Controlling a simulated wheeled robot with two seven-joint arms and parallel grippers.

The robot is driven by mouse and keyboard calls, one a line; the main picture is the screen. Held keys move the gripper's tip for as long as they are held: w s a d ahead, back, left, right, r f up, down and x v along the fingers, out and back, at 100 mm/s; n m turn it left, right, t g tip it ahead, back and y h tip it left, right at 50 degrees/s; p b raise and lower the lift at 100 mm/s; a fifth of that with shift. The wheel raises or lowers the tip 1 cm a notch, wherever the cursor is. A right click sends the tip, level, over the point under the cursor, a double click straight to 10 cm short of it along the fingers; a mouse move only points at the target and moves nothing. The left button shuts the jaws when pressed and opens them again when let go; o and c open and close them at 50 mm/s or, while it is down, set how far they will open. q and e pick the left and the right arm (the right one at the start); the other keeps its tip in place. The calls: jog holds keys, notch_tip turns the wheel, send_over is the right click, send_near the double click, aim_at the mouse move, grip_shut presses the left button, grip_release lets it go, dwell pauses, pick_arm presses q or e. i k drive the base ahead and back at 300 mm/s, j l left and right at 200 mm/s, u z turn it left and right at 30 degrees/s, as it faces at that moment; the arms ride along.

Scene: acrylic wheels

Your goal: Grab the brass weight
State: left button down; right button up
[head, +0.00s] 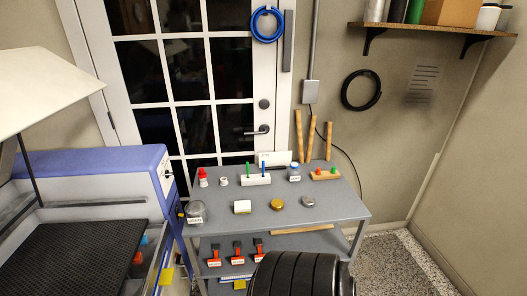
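A small round brass-coloured piece (277,204), which looks like the brass weight, sits on the grey table's top shelf. It stands between a white block-like item (242,207) on its left and a silver-grey round piece (308,201) on its right. Neither of my grippers shows in the head view. A black ribbed part at the bottom middle appears to be mine.
The grey table (340,210) also holds a labelled jar (195,209), a red-capped bottle (203,177), a white rack (256,180) and a wooden block with coloured pegs (325,174). Several orange-handled tools (237,251) are on its lower shelf. A blue-and-white machine (105,165) stands left.

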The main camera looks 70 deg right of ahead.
aim_at(278, 205)
jog(key=z, duration=2.5)
jog(key=i+z, duration=0.2)
jog(key=z, duration=0.25)
jog(key=i+j+z, duration=0.1)
jog(key=z, duration=0.4)
jog(key=i, duration=0.05)
